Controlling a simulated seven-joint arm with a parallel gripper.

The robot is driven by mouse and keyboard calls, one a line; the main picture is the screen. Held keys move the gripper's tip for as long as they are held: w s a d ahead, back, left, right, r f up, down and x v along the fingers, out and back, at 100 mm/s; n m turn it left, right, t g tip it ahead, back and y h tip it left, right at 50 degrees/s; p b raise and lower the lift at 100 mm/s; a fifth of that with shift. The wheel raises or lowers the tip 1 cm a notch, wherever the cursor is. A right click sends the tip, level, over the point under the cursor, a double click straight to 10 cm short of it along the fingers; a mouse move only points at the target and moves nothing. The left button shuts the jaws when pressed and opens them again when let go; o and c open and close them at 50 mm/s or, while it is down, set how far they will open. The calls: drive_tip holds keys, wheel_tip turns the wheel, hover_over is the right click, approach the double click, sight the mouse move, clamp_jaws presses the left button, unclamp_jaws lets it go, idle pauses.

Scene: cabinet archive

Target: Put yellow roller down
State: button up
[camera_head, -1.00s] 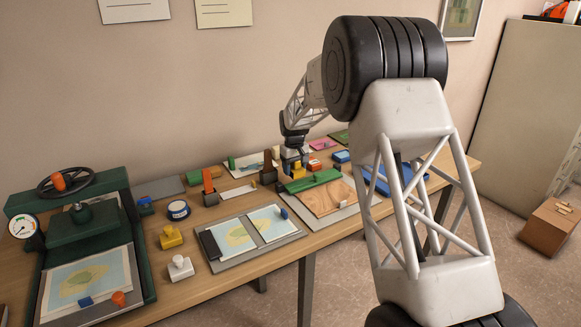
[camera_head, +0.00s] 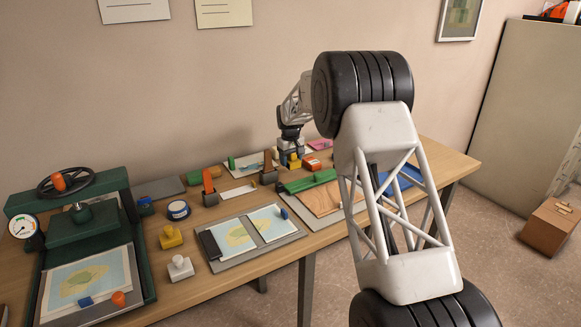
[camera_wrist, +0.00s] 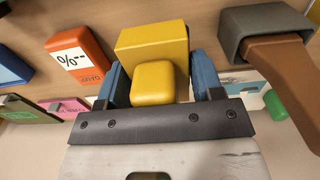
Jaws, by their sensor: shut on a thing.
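The yellow roller (camera_wrist: 153,48) is between the blue fingers of my gripper (camera_wrist: 160,82) in the wrist view. It has a large block part and a smaller rounded part nearer the wrist. My gripper is shut on it. In the head view the yellow roller (camera_head: 294,161) is a small patch beneath my gripper (camera_head: 292,152), over the back of the workbench (camera_head: 440,160). Whether it touches the bench top, I cannot tell.
An orange labelled box (camera_wrist: 78,55) is beside the roller. On the other side stands a grey holder (camera_wrist: 262,28) with a brown handle (camera_wrist: 285,85). A green tool (camera_head: 308,181) and a wooden board (camera_head: 322,200) lie in front. A pink card (camera_head: 320,145) lies behind.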

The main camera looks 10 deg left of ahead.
drive_tip(key=shift+w+a+f, duration=0.1)
drive_tip(key=shift+w+a, duration=0.05)
drive_tip(key=shift+w, duration=0.2)
drive_tip(key=shift+f, duration=1.7)
drive_tip(key=shift+s+f, duration=0.1)
drive_tip(key=o, duration=1)
drive_tip(key=shift+o, duration=0.2)
wheel_tip(320, 180, up, 12)
drive_tip(key=shift+r, duration=0.1)
